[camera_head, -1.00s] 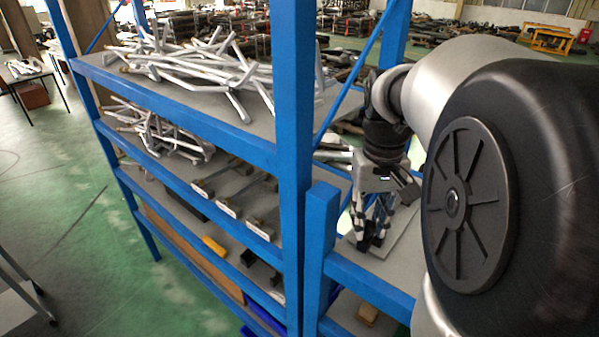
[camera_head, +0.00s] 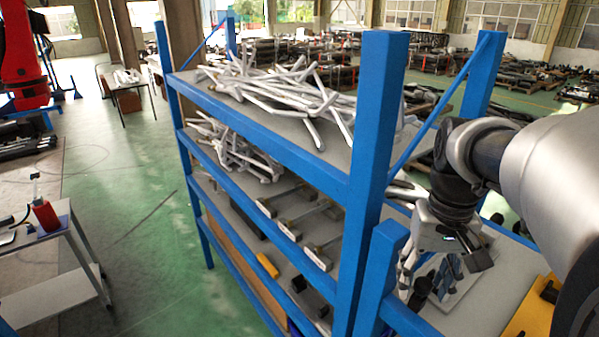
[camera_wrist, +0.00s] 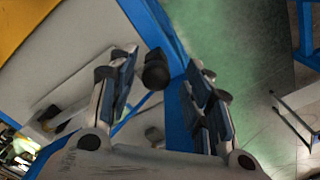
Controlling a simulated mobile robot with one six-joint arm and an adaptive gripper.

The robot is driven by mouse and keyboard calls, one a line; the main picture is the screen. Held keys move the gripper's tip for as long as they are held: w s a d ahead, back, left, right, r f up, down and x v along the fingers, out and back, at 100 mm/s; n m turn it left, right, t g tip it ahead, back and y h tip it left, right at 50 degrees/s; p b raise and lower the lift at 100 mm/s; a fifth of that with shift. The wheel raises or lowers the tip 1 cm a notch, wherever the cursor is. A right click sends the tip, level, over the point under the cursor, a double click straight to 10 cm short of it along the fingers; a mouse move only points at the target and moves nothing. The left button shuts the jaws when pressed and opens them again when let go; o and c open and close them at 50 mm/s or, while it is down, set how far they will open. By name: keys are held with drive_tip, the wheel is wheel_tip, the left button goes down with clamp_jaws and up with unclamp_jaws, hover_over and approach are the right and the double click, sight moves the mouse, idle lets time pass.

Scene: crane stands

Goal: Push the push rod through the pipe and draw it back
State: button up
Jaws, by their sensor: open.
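My gripper (camera_head: 426,278) is open and points down over the low grey shelf top at the right of the blue rack. In the wrist view a black round-ended part (camera_wrist: 155,74) shows between the spread fingers, apart from both of them. In the head view a dark part (camera_head: 420,292) shows below the fingers. I cannot tell whether this is the push rod. Many bent silver pipes (camera_head: 290,88) lie heaped on the rack's top shelf, with more pipes (camera_head: 235,148) on the shelf below. I cannot tell which pipe is the task's pipe.
A blue rack post (camera_head: 372,150) stands just left of my gripper. A yellow panel (camera_head: 530,310) lies at the right on the low shelf. Several T-shaped pieces (camera_head: 289,230) lie on a middle shelf. A trolley (camera_head: 55,265) stands at the left, with open green floor between.

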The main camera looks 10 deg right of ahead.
sight(424, 282)
drive_tip(key=shift+r, duration=0.1)
wheel_tip(424, 282, up, 12)
idle(0.5)
